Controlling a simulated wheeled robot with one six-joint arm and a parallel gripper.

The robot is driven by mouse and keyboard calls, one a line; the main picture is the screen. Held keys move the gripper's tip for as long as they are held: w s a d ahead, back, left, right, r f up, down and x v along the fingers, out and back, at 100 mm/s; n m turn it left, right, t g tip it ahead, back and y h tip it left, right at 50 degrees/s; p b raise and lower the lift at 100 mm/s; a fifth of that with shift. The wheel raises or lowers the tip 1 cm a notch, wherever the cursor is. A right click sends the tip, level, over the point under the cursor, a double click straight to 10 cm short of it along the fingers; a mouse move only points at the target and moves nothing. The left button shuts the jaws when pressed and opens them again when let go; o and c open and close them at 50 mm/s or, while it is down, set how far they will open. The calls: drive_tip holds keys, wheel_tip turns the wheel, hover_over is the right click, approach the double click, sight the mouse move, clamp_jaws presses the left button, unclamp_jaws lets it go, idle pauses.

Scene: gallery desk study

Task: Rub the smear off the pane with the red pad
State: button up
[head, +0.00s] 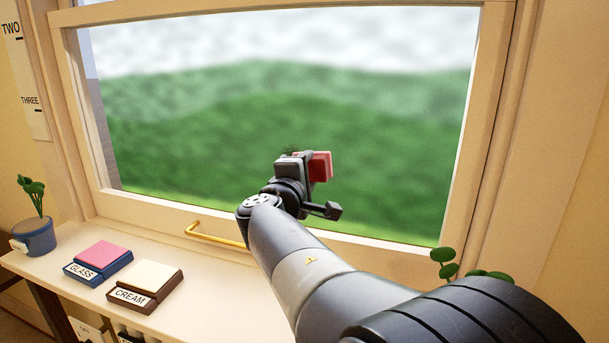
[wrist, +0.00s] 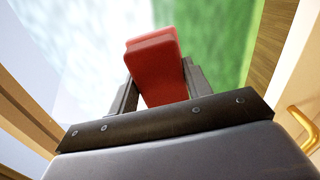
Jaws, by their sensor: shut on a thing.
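My gripper (head: 303,167) is raised in front of the window pane (head: 200,110), right of the pane's middle and low on it. It is shut on the red pad (head: 321,165). In the wrist view the red pad (wrist: 158,72) sits between the two dark fingers, its far end pointing at the pane. I cannot tell whether the pad touches the glass. I cannot make out a distinct smear; blurred green hills and pale sky show through the pane, and my gripper and arm hide part of it.
A brass handle (head: 213,236) is on the lower window frame. On the sill-height desk (head: 60,256) stand a pink pad on a blue GLASS holder (head: 98,262), a cream pad on a brown CREAM holder (head: 145,285), and a potted plant (head: 36,235). Leaves (head: 443,262) show at right.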

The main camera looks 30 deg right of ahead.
sight(323, 174)
drive_tip(key=w+a+b, duration=0.2)
drive_tip(key=w+a, duration=0.2)
drive_tip(key=w, duration=0.2)
drive_tip(key=shift+a, duration=0.35)
idle(0.5)
drive_tip(key=shift+s+d+b, duration=0.75)
drive_tip(key=shift+s+d, duration=0.45)
drive_tip(key=shift+s, duration=0.3)
drive_tip(key=shift+s+d+b, duration=0.7)
drive_tip(key=shift+s+d, duration=0.45)
drive_tip(key=shift+s, duration=0.3)
drive_tip(key=shift+s+d+f+b, duration=0.1)
drive_tip(key=shift+s+d+b, duration=0.25)
drive_tip(key=shift+s+d, duration=0.3)
drive_tip(key=shift+s+d+b, duration=0.3)
drive_tip(key=shift+s+d, duration=0.15)
drive_tip(key=shift+s, duration=0.35)
drive_tip(key=w+a+b, duration=0.1)
drive_tip(key=w+a, duration=0.6)
drive_tip(key=w, duration=0.1)
drive_tip(key=shift+w, duration=0.35)
